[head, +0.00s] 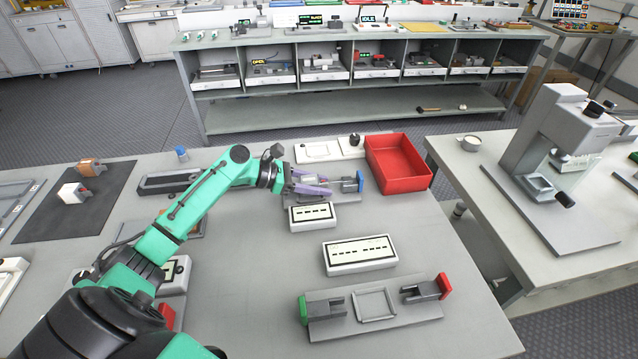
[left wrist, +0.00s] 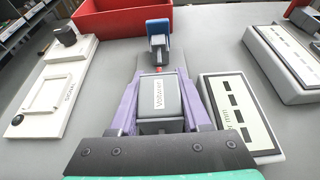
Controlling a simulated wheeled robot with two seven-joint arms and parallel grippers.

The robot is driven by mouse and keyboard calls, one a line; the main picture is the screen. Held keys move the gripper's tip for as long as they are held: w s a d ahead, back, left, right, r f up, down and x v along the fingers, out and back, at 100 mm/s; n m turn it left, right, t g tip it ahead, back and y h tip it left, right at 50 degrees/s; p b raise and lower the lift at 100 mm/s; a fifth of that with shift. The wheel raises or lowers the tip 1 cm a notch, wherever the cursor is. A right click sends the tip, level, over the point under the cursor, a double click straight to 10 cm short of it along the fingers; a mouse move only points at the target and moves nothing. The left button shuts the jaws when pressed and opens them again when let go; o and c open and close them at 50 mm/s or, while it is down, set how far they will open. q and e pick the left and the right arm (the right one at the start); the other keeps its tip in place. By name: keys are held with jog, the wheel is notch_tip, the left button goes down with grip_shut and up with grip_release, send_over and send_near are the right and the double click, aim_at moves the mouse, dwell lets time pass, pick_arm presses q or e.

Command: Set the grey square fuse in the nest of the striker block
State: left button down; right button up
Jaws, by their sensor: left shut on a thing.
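My left gripper (head: 312,185) has its purple fingers closed on a grey boxy piece with a white label (left wrist: 160,97), which looks like the grey square fuse. Its underside is hidden, and I cannot tell whether it touches the surface below. Just beyond the fingertips is a grey block with a blue end (head: 355,183); it also shows in the left wrist view (left wrist: 158,38), with a red tip facing the held piece. This looks like part of the striker block. The fingers and the piece hide its nest. My right gripper is not in view.
A red bin (head: 398,165) stands right of the gripper, and a white plate with a square frame (head: 318,151) lies behind it. Two white display boxes (head: 312,217) (head: 360,255) are in front. A fixture with green and red ends (head: 375,305) lies nearest.

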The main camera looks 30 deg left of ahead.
pick_arm(q)
jog(key=shift+f, duration=0.45)
jog(key=shift+c, duration=1.4)
grip_release()
jog(key=shift+s, duration=0.1)
jog(key=v, duration=1.4)
jog(key=shift+s+a+r+b, duration=0.15)
jog(key=shift+a+b, duration=0.05)
jog(key=shift+b, duration=0.2)
